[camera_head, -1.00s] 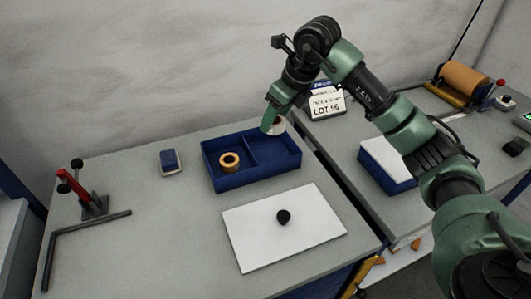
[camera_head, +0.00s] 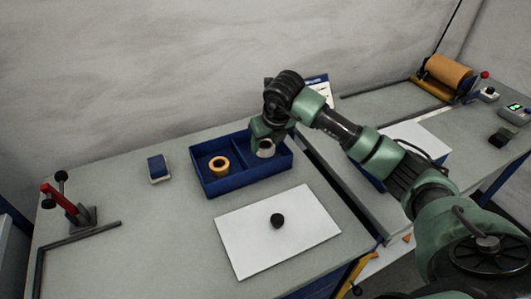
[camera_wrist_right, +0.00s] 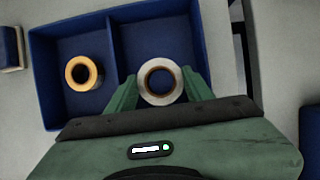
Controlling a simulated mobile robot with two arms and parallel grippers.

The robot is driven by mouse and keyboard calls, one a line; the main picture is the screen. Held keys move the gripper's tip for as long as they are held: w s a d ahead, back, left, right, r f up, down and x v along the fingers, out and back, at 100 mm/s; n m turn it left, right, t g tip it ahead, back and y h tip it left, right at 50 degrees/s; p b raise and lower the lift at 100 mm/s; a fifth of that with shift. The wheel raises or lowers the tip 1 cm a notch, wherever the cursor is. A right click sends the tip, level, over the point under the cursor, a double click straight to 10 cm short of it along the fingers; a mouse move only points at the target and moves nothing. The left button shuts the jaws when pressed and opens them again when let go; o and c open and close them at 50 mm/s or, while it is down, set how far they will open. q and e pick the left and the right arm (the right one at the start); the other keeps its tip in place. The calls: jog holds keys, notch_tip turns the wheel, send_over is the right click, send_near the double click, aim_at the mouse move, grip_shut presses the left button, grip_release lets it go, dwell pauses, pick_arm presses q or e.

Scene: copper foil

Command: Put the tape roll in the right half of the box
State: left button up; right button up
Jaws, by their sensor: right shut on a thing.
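The blue box (camera_head: 238,181) stands on the table, split by a divider into a left and a right half. My right gripper (camera_head: 265,146) is over the right half, shut on a pale tape roll (camera_head: 265,149) with a brown core. In the right wrist view the gripper (camera_wrist_right: 160,90) has its two green fingers on either side of the tape roll (camera_wrist_right: 176,93). I cannot tell whether the roll touches the box floor. An orange-yellow tape roll (camera_head: 213,166) lies in the left half. My left gripper is not in view.
A second table with a roller (camera_head: 448,72) is at right.

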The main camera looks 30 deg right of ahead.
aim_at(263, 161)
notch_tip(263, 161, down, 4)
jog(key=shift+a+p, duration=0.1)
jog(key=shift+p, duration=0.2)
jog(key=shift+f, duration=0.55)
jog(key=o, duration=1)
jog(key=shift+f, duration=0.15)
jog(key=shift+c, duration=0.2)
jog(key=o, duration=0.4)
